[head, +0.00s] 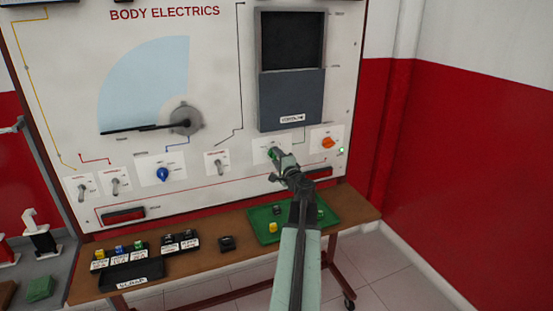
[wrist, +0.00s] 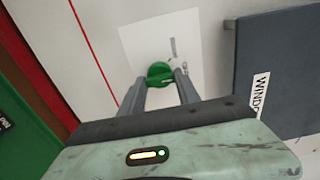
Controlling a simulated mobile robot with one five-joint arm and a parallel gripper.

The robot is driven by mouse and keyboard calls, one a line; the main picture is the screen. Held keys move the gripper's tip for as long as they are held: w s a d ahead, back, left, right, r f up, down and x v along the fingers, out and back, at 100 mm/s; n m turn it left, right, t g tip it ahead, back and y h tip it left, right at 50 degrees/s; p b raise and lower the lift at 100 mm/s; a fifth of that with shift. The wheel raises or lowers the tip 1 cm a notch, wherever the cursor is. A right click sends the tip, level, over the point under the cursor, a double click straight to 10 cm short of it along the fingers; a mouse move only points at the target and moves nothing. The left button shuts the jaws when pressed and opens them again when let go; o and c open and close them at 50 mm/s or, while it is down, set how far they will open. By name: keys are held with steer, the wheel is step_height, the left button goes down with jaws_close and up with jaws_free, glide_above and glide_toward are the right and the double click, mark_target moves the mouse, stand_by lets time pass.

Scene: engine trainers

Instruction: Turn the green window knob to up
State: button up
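The green window knob (wrist: 160,73) sits on a white plate on the panel in the wrist view. A ridge crosses its face; I cannot tell its exact setting. In the head view the knob (head: 272,154) is partly hidden by my gripper. My gripper (wrist: 161,80) is open, its two fingers reaching toward the panel on either side of the knob with small gaps visible. I cannot tell whether the fingertips reach past its face. In the head view my gripper (head: 277,158) is right at the knob's plate.
The grey window unit (head: 291,100) is above the knob. An orange knob (head: 328,142) is to the right, a toggle switch (head: 219,167) and a blue knob (head: 163,174) to the left. Below, a brown shelf (head: 205,269) holds a green tray (head: 262,213) and black trays.

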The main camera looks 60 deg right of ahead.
jaws_close()
